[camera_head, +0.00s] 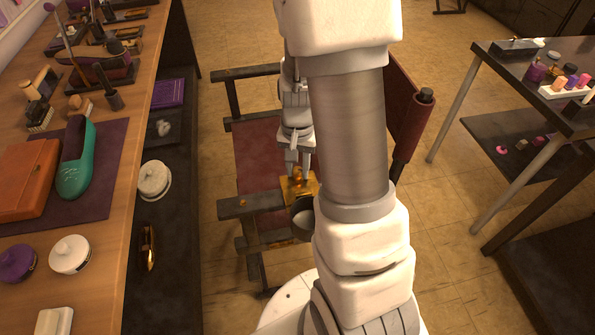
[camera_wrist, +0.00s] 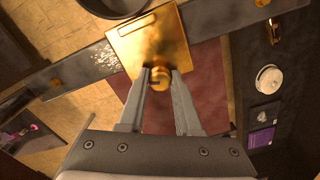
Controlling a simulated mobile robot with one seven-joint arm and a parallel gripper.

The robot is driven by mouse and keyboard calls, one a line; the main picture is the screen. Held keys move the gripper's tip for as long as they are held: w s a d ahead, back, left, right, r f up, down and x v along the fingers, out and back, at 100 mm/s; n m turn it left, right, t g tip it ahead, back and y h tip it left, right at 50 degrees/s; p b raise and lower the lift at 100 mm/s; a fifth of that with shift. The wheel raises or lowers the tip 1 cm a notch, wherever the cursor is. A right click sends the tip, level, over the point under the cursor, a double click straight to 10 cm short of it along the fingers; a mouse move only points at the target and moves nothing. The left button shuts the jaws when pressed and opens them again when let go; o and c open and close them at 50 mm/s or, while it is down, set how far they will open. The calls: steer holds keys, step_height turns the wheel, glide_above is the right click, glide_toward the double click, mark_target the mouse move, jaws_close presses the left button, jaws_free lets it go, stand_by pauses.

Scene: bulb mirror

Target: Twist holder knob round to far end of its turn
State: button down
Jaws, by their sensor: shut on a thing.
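The holder knob (camera_wrist: 160,80) is a small gold knob on the near edge of a square gold plate (camera_wrist: 150,42). In the wrist view my gripper (camera_wrist: 160,76) has its two fingers on either side of the knob, shut on it. In the head view my gripper (camera_head: 298,172) reaches down to the gold plate (camera_head: 293,188), which sits on the dark chair's armrest (camera_head: 238,206). A dark round cup holder (camera_head: 303,219) is beside the plate. The knob is partly hidden by the fingers, and its turn angle is hard to tell.
A wooden counter (camera_head: 120,190) with brushes, a teal case (camera_head: 76,158) and jars runs along the left. A dark table (camera_head: 520,75) with cosmetics stands at the right. The chair's red seat (camera_head: 258,150) lies below my gripper. Open tiled floor surrounds the chair.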

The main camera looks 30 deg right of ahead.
steer(key=n+b, duration=0.1)
steer(key=n, duration=0.4)
steer(key=shift+f+b, duration=0.1)
steer(key=shift+b, duration=0.2)
steer(key=n, duration=0.5)
steer(key=shift+n, duration=0.3)
steer(key=c, duration=0.7)
jaws_free()
steer(key=m, duration=0.7)
steer(key=shift+r+m+p, duration=0.2)
steer(key=shift+m+p, duration=0.1)
steer(key=shift+p, duration=0.1)
steer(key=shift+f+m, duration=0.1)
steer(key=shift+m, duration=0.7)
